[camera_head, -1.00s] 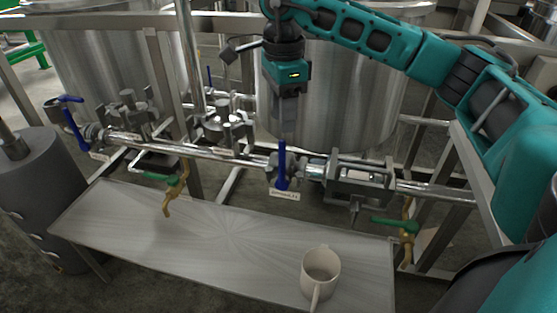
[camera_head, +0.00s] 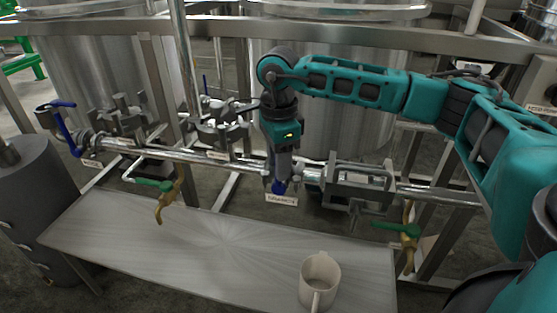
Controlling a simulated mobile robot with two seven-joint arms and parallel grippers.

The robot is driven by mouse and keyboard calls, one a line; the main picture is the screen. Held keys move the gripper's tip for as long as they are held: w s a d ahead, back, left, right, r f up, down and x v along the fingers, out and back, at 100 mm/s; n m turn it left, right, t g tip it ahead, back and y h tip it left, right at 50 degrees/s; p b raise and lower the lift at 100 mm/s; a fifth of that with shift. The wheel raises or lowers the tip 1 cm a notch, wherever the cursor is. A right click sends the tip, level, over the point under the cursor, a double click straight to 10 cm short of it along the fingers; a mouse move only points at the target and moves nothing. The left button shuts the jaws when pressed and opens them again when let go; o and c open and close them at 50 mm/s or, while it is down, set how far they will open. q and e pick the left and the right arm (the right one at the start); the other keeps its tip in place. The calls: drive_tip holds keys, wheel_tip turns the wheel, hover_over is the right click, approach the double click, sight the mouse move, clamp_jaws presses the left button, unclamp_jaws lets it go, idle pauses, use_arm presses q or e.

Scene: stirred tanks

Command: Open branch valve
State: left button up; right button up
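A valve with a blue handle (camera_head: 279,188) sits on the horizontal steel pipe near the middle, with a white label (camera_head: 281,199) below it. My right gripper (camera_head: 281,175) comes down from above and covers most of this handle; only the handle's lower end shows. The fingers are at the handle, but whether they are closed on it cannot be seen. A second blue-handled valve (camera_head: 64,128) is at the left end of the pipe, its handle bent over at the top. My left gripper is not in view.
A steel table (camera_head: 200,245) stands in front of the pipe with a beige mug (camera_head: 320,278) on it. Brass taps with green handles hang at the left (camera_head: 165,195) and right (camera_head: 408,240). Steel tanks (camera_head: 345,100) and frame bars stand behind the pipe.

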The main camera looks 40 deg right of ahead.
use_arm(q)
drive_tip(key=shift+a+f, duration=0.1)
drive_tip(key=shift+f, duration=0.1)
use_arm(e)
clamp_jaws()
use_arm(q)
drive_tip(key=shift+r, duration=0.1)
use_arm(e)
drive_tip(key=shift+r, duration=0.1)
drive_tip(key=shift+w+a+r+g+h+p, duration=0.2)
drive_tip(key=shift+w+a+g+h+p, duration=0.15)
drive_tip(key=shift+p, duration=0.65)
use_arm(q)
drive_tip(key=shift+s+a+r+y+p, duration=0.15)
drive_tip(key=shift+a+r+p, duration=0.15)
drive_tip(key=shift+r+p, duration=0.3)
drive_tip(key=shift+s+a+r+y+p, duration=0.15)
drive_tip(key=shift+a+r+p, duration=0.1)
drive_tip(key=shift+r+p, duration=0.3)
use_arm(e)
drive_tip(key=shift+w+a+f+g+h, duration=0.3)
drive_tip(key=shift+w+a+g+h, duration=0.15)
drive_tip(key=shift+g, duration=0.2)
drive_tip(key=shift+w+a+f+g+h, duration=0.25)
drive_tip(key=shift+w+g+h, duration=0.1)
drive_tip(key=shift+g+h, duration=0.2)
drive_tip(key=shift+d, duration=0.1)
